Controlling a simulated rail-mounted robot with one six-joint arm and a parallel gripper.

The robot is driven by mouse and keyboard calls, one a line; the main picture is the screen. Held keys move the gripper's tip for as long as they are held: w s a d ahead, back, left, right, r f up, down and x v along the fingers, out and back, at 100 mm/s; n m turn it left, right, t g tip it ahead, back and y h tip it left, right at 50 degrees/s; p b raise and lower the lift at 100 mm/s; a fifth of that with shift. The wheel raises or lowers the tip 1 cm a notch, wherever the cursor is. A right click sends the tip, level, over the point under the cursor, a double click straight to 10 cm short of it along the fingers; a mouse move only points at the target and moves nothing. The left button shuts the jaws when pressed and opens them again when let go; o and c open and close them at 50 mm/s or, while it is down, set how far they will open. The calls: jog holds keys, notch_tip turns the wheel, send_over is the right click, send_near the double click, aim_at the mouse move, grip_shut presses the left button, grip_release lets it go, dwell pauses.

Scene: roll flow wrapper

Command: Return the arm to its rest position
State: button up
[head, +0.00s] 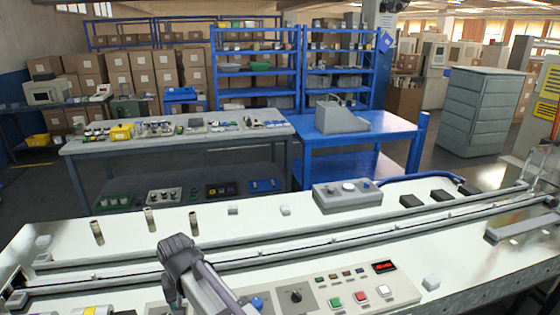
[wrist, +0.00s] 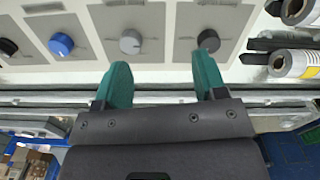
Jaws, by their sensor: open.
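My gripper (wrist: 162,85) is open and empty in the wrist view. Its two green fingers stand apart, with the light panel and its knobs beyond them. In the head view my arm rises at the lower middle, its dark wrist joint above the white machine bed (head: 330,220). The gripper's fingers are mostly hidden there behind my own arm. The control panel (head: 330,300) lies at the front, with a blue knob (head: 256,303) beside my arm; a blue knob also shows in the wrist view (wrist: 61,44).
Metal rails (head: 330,240) run along the bed. Several short posts (head: 150,219) stand at its left, and a grey control box (head: 347,194) sits at the back. Metal rollers (wrist: 295,63) show at the right of the wrist view. A workbench (head: 240,137) stands behind.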

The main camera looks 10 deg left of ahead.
jog(key=s+d+m, duration=0.2)
jog(key=d+m, duration=0.4)
jog(key=d, duration=4)
jog(key=shift+w, duration=0.1)
